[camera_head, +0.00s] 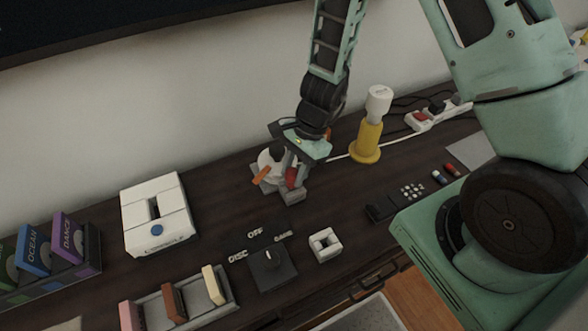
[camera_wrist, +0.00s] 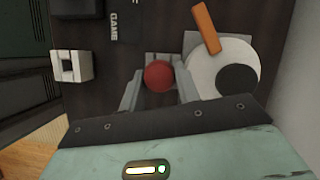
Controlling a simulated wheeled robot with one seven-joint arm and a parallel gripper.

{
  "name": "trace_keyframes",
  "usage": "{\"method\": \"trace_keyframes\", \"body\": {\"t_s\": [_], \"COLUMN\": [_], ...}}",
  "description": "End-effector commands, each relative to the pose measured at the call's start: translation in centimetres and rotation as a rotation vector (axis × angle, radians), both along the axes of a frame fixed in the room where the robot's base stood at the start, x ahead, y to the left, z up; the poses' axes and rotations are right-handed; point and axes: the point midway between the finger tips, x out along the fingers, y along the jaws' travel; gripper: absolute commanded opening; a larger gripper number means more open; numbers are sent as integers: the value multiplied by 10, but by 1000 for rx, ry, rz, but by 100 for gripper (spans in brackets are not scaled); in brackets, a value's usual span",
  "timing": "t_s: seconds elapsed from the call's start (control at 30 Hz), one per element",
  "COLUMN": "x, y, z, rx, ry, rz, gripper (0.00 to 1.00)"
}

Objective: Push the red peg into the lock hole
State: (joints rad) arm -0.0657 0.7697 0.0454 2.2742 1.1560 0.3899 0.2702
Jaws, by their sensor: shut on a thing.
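The red peg (camera_head: 292,178) is between the fingers of my gripper (camera_head: 290,172). In the wrist view, the round red end of the peg (camera_wrist: 159,76) shows between the two grey fingertips (camera_wrist: 158,88), which are shut on it. Grey blocks of the lock (camera_head: 294,194) are right at the peg. A white round part (camera_wrist: 222,72) with a dark disc and an orange bar (camera_wrist: 206,28) is beside it. The lock hole is hidden, and I cannot tell how deep the peg sits.
A yellow stand with a white top (camera_head: 367,140) is close right of my gripper. A white slotted box (camera_head: 137,215), a dial panel (camera_head: 271,270) and a white cube with a square hole (camera_head: 333,252) stand on the dark table. A wall is close behind.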

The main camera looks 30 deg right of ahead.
Motion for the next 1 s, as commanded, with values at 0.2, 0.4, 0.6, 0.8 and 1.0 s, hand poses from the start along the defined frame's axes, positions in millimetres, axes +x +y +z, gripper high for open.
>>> {"method": "trace_keyframes", "body": {"t_s": [0.2, 0.4, 0.6, 0.8, 1.0], "x": [0, 0, 0, 0, 2], "y": [0, 0, 0, 0, -5], "z": [-6, -11, -11, -11, 3], "rx": [0, 0, 0, 0, -1], "ry": [0, 0, 0, 0, -4], "rz": [0, 0, 0, 0, 0], "gripper": [7, 7, 57, 57, 57]}}
